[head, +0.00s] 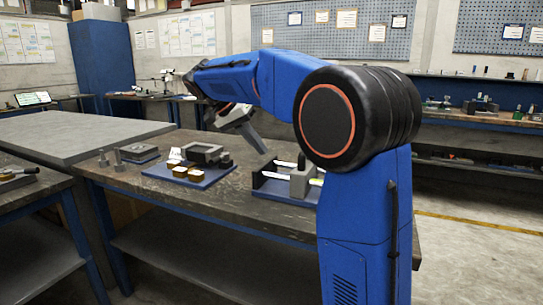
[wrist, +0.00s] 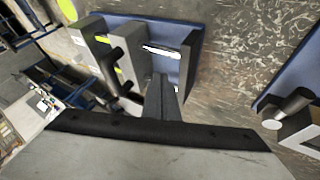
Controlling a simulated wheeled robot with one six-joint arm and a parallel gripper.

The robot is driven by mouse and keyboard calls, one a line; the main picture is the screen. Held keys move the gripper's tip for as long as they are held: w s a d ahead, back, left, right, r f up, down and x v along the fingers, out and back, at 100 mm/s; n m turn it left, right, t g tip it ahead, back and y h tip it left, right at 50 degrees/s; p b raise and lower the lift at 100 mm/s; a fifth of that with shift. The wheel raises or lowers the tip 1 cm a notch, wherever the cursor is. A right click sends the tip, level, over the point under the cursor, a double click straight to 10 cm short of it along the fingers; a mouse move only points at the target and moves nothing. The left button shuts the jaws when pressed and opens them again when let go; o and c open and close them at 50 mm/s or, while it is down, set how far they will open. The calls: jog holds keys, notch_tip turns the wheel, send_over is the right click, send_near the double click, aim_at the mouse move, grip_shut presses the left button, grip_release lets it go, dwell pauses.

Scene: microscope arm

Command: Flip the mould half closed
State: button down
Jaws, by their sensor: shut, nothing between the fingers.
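A mould-like fixture on a blue base (head: 291,199) stands near the front of the bench, partly hidden behind my arm in the head view. It has a dark upright plate, a grey block (head: 301,181) and pale rods. In the wrist view the blue base (wrist: 150,32) carries dark upright plates, a middle block (wrist: 137,58) with a black round handle (wrist: 117,66), and a white rod. I cannot tell which part is the hinged half. My gripper (head: 262,148) is shut and empty, pointing down above the fixture; its fingers (wrist: 165,92) show beside the middle block. Contact is unclear.
A blue tray (head: 188,182) with a grey frame and brass pieces lies left of the fixture; part of a blue tray (wrist: 291,66) shows at the wrist view's right. Small grey blocks (head: 138,153) stand farther left. Bare bench top (head: 242,172) lies between tray and fixture.

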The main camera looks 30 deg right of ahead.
jog(key=x, duration=0.8)
jog(key=shift+s+d+f, duration=0.2)
jog(key=shift+d+f, duration=0.05)
jog(key=shift+f, duration=0.05)
jog(key=shift+s+d+f, duration=0.1)
jog(key=shift+s+d, duration=0.85)
jog(key=shift+s, duration=0.2)
jog(key=shift+s+d, duration=0.35)
jog(key=shift+s, duration=0.05)
jog(key=s+d, duration=0.4)
jog(key=s, duration=0.1)
jog(key=s+d, duration=0.1)
jog(key=s, duration=0.1)
jog(key=shift+s+d, duration=0.25)
jog(key=shift+d, duration=0.15)
